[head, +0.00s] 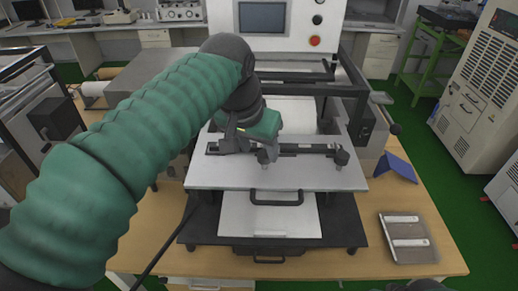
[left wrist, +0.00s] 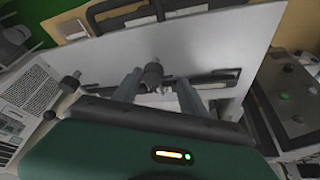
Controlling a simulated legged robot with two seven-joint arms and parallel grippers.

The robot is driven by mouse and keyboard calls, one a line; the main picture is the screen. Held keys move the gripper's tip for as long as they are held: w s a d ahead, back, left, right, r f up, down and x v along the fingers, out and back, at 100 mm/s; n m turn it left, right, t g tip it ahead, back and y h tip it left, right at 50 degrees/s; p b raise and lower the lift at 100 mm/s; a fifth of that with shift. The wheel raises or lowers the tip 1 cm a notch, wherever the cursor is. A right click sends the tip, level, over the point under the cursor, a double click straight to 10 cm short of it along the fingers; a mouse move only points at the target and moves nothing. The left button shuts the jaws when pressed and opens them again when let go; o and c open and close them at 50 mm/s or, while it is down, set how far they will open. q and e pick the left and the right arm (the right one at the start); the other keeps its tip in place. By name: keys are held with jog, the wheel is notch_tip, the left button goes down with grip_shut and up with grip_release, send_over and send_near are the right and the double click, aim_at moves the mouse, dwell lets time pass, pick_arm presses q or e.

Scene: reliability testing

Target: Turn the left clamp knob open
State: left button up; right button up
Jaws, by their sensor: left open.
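The clamp bar (head: 305,149) lies across the light metal plate (head: 225,178) of the machine. The right clamp knob (head: 341,156) is a dark knob near the bar's right end. My left gripper (head: 252,150) is over the bar's left part, pointing down, and largely hides the left clamp knob in the head view. In the left wrist view the dark left clamp knob (left wrist: 153,74) shows between the two open grey fingers of my left gripper (left wrist: 158,88). I cannot tell whether the fingers touch it. My right gripper is not in view.
A black front handle (head: 276,198) sticks out from the plate. A grey tray with white bars (head: 408,252) lies at the table's right, near a blue angled piece (head: 395,168). The machine's control box (head: 296,22) stands behind. The wooden table (head: 350,272) has free room in front.

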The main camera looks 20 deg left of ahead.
pick_arm(q)
jog(key=shift+d+f, duration=0.15)
jog(key=shift+d, duration=0.35)
jog(key=shift+w+d, duration=0.15)
jog(key=shift+d, duration=0.3)
jog(key=shift+c, duration=1.8)
jog(key=shift+a, duration=0.5)
jog(key=c, duration=0.7)
jog(key=shift+d, duration=0.15)
grip_shut()
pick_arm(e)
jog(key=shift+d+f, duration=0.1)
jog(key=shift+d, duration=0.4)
pick_arm(q)
jog(key=shift+d, duration=0.1)
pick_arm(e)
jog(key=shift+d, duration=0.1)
